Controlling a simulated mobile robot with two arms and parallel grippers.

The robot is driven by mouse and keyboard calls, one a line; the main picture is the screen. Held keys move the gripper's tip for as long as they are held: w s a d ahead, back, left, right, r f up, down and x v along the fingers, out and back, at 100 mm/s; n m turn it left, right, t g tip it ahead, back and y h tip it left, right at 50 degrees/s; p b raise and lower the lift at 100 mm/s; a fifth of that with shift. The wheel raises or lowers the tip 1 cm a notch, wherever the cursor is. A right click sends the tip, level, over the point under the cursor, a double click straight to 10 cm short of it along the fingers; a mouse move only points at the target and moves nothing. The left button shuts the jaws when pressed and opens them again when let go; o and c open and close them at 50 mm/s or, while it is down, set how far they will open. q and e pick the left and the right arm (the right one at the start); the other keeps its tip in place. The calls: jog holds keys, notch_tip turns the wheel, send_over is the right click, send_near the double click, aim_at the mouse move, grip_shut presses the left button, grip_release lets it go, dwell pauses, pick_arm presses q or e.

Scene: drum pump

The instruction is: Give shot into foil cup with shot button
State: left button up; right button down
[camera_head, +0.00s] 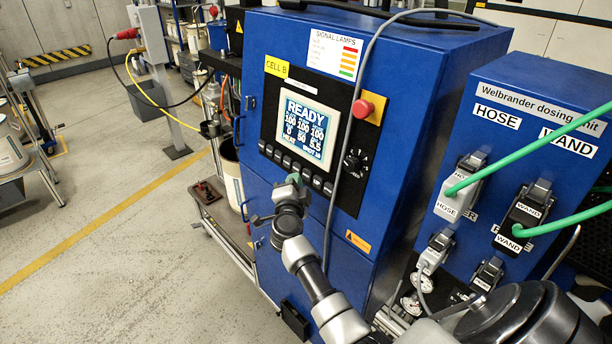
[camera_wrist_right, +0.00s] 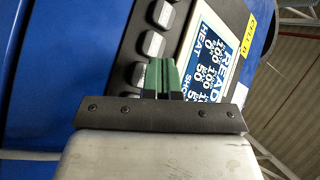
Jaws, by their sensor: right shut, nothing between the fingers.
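The display (camera_head: 306,129) on the blue cabinet reads READY, and its screen also shows in the right wrist view (camera_wrist_right: 211,48). A row of grey buttons (camera_head: 317,182) runs below it. In the right wrist view, buttons (camera_wrist_right: 154,43) line up beside the screen. I cannot read which one is the shot button. My right gripper (camera_head: 293,179) is shut and empty, its green fingertips (camera_wrist_right: 161,76) at the button row. They overlap a button in the picture, and I cannot tell if they touch it. I cannot make out the foil cup. My left gripper is not in view.
A red emergency knob (camera_head: 363,108) and a black dial (camera_head: 355,162) sit right of the display. A grey hose hangs down the panel. The dosing unit (camera_head: 545,95) with green cables stands at the right.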

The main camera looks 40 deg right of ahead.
jog(key=shift+d, duration=0.1)
dwell(0.4)
jog(key=shift+d, duration=0.3)
jog(key=shift+w+d+f+p, duration=0.15)
jog(key=shift+d+p, duration=0.15)
jog(key=shift+d, duration=0.15)
dwell(0.7)
jog(key=shift+a, duration=0.1)
jog(key=shift+a+p, duration=0.45)
jog(key=shift+a, duration=0.3)
jog(key=shift+a+r, duration=0.1)
jog(key=shift+r, duration=0.1)
